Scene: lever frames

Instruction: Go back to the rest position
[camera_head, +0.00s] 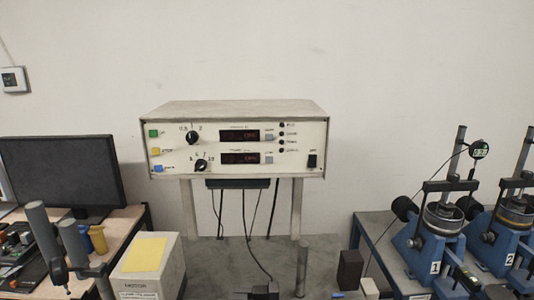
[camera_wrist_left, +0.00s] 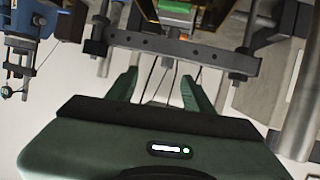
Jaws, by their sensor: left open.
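My left gripper (camera_wrist_left: 160,82) shows in the left wrist view with its two green fingers spread apart and nothing seen between them. Beyond the fingertips a dark bar with holes (camera_wrist_left: 185,50) crosses the picture; I cannot tell the exact gap. In the head view I cannot make out either gripper for sure. The control box (camera_head: 235,140) with dials and two red displays stands on legs against the wall.
A monitor (camera_head: 60,172) and a white box marked MOTOR (camera_head: 150,283) are at left. Blue machines (camera_head: 437,240) stand on a bench at right. Grey posts (camera_head: 302,265) rise at the front. Cables hang below the control box.

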